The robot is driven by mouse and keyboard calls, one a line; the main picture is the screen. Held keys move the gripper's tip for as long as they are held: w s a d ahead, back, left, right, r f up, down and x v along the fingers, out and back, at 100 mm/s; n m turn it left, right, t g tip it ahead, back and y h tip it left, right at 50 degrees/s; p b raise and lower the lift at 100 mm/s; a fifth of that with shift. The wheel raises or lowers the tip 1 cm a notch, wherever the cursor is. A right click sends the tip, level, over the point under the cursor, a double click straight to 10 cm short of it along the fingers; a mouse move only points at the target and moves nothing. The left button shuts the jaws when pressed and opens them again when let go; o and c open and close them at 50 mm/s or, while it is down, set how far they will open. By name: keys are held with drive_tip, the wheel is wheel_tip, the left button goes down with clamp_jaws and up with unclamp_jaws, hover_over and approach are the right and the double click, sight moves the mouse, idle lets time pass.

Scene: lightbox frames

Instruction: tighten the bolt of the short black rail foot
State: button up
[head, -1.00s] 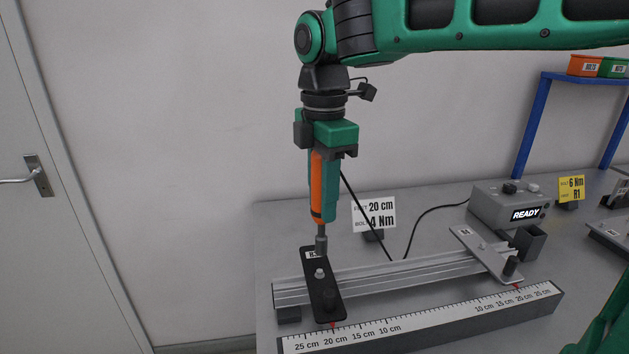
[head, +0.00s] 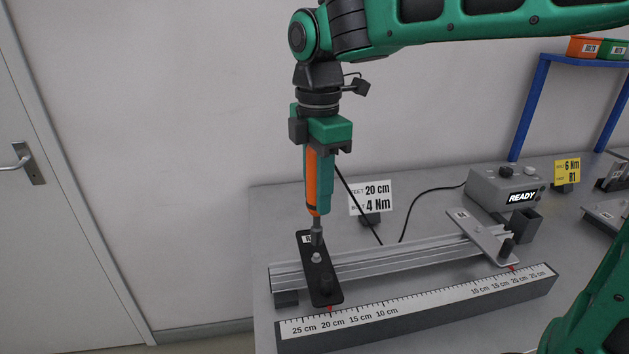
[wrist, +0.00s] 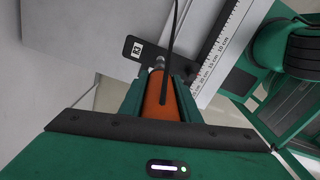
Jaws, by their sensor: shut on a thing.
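The short black rail foot (head: 322,284) lies across the left end of the aluminium rail, with a pale bolt (head: 316,258) on its top. My gripper (head: 319,195) points down, shut on an orange power screwdriver (head: 312,185). The screwdriver's grey socket tip (head: 317,236) appears just behind the bolt, over the labelled far end of the foot; whether it touches is unclear. In the wrist view, the screwdriver (wrist: 168,100) sits between the jaws, and the black foot (wrist: 180,65) lies beyond it. The bolt is hidden there.
The rail (head: 385,262) carries a grey foot (head: 480,238) at right. A ruler block (head: 420,303) runs in front. A sign (head: 372,197) reads 20 cm and 4 Nm. A control box (head: 505,190) shows READY; a dark cable runs behind the rail.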

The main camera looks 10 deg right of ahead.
drive_tip(key=shift+f, duration=1.75)
drive_tip(key=shift+s+f, duration=0.15)
drive_tip(key=shift+f, duration=0.4)
idle(3.0)
drive_tip(key=shift+r, duration=2.6)
